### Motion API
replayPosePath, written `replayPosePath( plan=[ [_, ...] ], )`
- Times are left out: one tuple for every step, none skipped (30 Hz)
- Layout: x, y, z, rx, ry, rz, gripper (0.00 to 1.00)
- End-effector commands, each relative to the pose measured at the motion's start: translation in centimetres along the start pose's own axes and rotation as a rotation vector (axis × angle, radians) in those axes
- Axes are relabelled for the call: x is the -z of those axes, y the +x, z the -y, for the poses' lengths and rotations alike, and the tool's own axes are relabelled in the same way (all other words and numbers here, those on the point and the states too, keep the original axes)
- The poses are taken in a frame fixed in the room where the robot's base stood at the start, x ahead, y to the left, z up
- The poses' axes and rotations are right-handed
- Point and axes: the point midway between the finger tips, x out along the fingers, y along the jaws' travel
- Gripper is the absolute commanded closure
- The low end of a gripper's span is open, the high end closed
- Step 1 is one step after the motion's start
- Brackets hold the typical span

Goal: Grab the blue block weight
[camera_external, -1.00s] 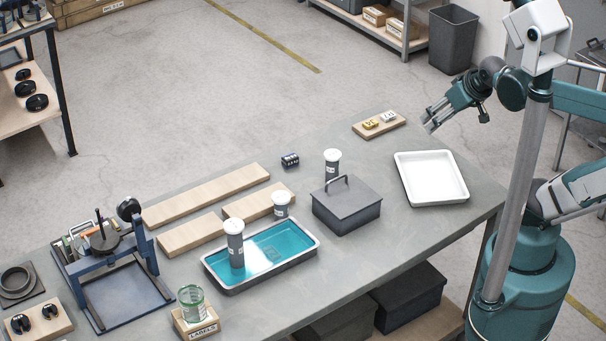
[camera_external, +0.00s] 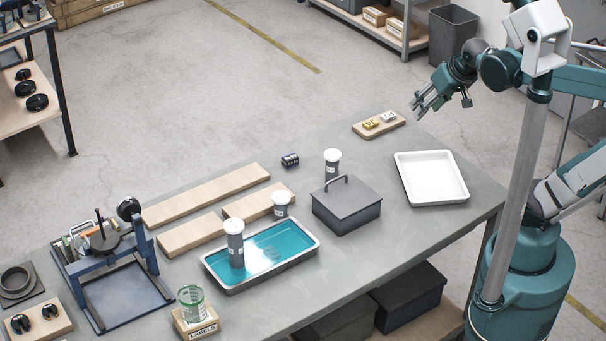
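No block that is clearly blue stands out in this view. A small dark block with pale marks (camera_external: 290,160) lies on the grey workbench (camera_external: 375,245), behind the teal-filled tray. Several small upright pieces sit in the blue-framed stand (camera_external: 82,240) at the left, too small to tell apart. My gripper (camera_external: 419,108) is in the air beyond the bench's far right edge, pointing down and left. Its fingers look parted, with nothing between them. It is well to the right of the dark block and far from the stand.
A teal-filled tray (camera_external: 311,252) holds a lidded cylinder (camera_external: 235,245). A grey lidded box (camera_external: 346,207), a white tray (camera_external: 432,195) and a wooden board with yellow and white pieces (camera_external: 395,128) stand to the right. Wooden planks (camera_external: 205,195) lie behind the tray.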

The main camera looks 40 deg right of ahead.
Motion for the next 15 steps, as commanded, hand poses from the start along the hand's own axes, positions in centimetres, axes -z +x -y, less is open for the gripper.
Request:
replayPosePath(
  plan=[
    [0.8,0.3,0.3,0.000,0.019,0.009,0.61],
    [1.1,0.4,0.4,0.000,0.032,0.014,0.61],
    [1.6,0.6,0.7,0.000,0.051,0.020,0.61],
    [2.0,0.8,0.8,-0.001,0.063,0.025,0.61],
    [2.4,0.9,1.0,-0.001,0.078,0.030,0.61],
    [2.9,1.2,1.2,-0.002,0.094,0.038,0.61],
    [3.2,1.3,1.3,-0.002,0.108,0.043,0.61],
    [3.7,1.5,1.5,-0.003,0.121,0.048,0.61],
    [4.1,1.8,1.7,-0.004,0.139,0.054,0.61],
    [4.5,2.0,1.9,-0.005,0.152,0.059,0.61],
    [4.8,2.2,2.1,-0.006,0.166,0.065,0.61],
    [5.3,2.5,2.3,-0.008,0.183,0.072,0.61],
    [5.7,2.7,2.5,-0.009,0.197,0.077,0.61],
    [6.0,3.0,2.6,-0.010,0.210,0.081,0.61],
    [6.6,3.3,2.9,-0.012,0.228,0.088,0.61]
  ],
)
